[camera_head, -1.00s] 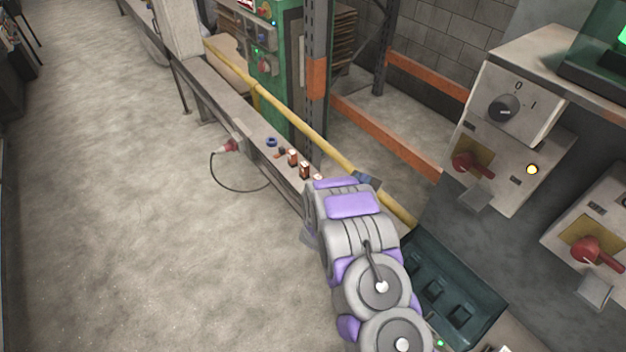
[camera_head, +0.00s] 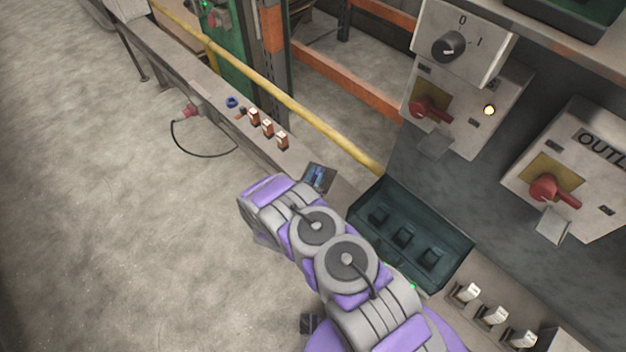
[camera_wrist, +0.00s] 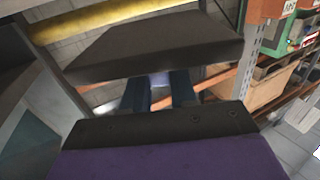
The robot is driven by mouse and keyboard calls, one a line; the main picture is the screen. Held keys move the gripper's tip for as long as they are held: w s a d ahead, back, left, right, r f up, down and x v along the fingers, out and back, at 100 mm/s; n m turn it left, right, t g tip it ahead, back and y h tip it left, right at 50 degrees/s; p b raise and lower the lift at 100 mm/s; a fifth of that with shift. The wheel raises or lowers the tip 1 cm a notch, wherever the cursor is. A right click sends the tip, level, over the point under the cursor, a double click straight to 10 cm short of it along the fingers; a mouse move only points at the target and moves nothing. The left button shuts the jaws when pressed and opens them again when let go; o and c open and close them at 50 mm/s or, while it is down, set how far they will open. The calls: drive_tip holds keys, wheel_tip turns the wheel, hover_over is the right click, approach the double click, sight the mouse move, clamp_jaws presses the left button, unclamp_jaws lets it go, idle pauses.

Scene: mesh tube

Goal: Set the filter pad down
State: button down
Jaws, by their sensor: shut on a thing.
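The filter pad appears to be the dark grey flat slab (camera_wrist: 155,45) across the upper middle of the wrist view. My gripper (camera_wrist: 158,88) is shut on it; its two dark blue fingers run up to the slab's near edge, and the slab hides their tips. In the head view my gripper (camera_head: 318,178) shows small at the end of my arm, over the ledge, left of the green tray. The pad is hard to make out there. I cannot tell the gap between the pad and the ledge.
A dark green tray (camera_head: 452,262) with three dark blocks lies right of my gripper. Small orange-and-white blocks (camera_head: 267,128) stand farther along the ledge. White switches (camera_head: 495,316) line the lower right. A yellow rail (camera_head: 290,112) runs behind the ledge. Red-handled panels (camera_head: 548,187) rise at right.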

sight(314, 181)
drive_tip(key=shift+d+f, duration=0.1)
drive_tip(key=shift+f, duration=0.2)
drive_tip(key=f, duration=0.3)
drive_tip(key=shift+a+f+b, duration=0.1)
drive_tip(key=shift+a+b, duration=0.2)
drive_tip(key=shift+a, duration=0.1)
drive_tip(key=shift+a+f, duration=0.3)
drive_tip(key=c, duration=1)
unclamp_jaws()
drive_tip(key=shift+d+r, duration=0.1)
drive_tip(key=shift+d, duration=0.4)
drive_tip(key=shift+o, duration=0.6)
drive_tip(key=shift+a, duration=0.1)
drive_tip(key=shift+a, duration=0.1)
